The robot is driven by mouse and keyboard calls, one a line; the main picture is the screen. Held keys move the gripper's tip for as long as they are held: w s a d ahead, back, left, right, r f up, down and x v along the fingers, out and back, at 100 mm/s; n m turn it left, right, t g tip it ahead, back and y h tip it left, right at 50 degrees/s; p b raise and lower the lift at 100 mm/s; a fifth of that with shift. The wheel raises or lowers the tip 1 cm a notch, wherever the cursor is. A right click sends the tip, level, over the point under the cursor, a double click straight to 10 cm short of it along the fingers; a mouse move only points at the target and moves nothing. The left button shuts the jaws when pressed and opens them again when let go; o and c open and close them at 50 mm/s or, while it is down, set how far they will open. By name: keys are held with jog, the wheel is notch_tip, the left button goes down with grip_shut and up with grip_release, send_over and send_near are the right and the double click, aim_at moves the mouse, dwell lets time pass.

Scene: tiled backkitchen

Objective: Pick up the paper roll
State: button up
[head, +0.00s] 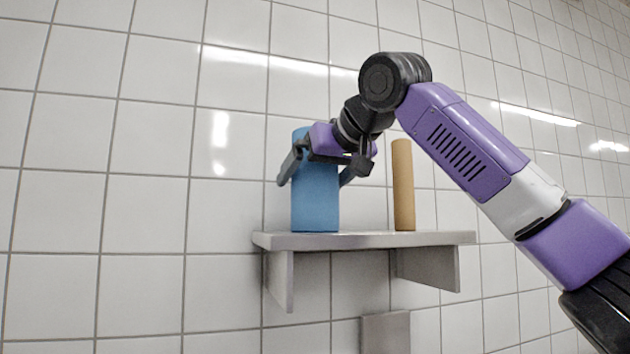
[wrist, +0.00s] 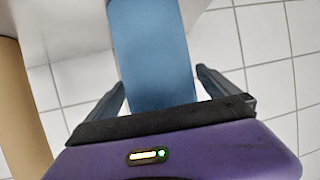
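A blue paper roll (head: 315,205) stands upright on a small grey wall shelf (head: 365,240), near its left end. In the wrist view the blue roll (wrist: 155,60) fills the space between the fingers. My gripper (head: 314,180) reaches across the roll's upper part with one finger on each side. The fingers are spread wide, and narrow gaps seem to show between them and the roll. The wrist view shows both fingers of my gripper (wrist: 160,88) beside it; whether either touches is hard to tell. The gripper body hides part of the roll's top.
A thin brown cardboard tube (head: 403,185) stands upright on the shelf to the right of the blue roll; it also shows at the left of the wrist view (wrist: 20,110). White wall tiles (head: 150,130) lie behind. The space left of the shelf is clear.

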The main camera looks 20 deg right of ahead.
jog(key=shift+r, duration=0.1)
jog(key=c, duration=1.7)
jog(key=shift+o, duration=0.2)
